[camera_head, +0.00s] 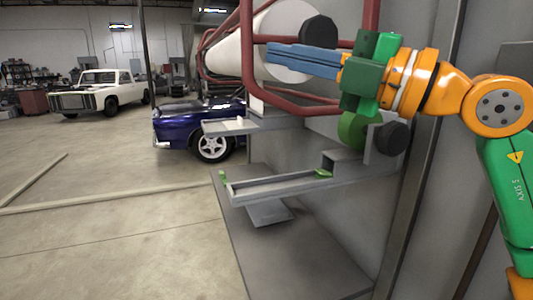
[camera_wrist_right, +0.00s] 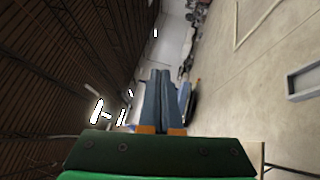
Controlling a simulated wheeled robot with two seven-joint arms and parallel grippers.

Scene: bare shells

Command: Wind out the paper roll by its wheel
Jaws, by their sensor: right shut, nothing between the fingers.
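The paper roll (camera_head: 228,52) is a large white cylinder at the top of the head view, lying behind dark red tube rails. A round black knob (camera_head: 319,30) is at its near end. I cannot tell whether this is the wheel. My right gripper (camera_head: 270,53) is shut and empty, its blue fingers pointing left across the front of the roll's end, just below the knob. Whether they touch the roll is unclear. The wrist view shows the closed fingers (camera_wrist_right: 160,74) with nothing between them. My left gripper is not in view.
A green round part (camera_head: 352,130) and a black knob (camera_head: 391,138) are on the grey machine below my right gripper. Grey shelves (camera_head: 285,184) jut out lower down. Red rails (camera_head: 300,108) surround the roll.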

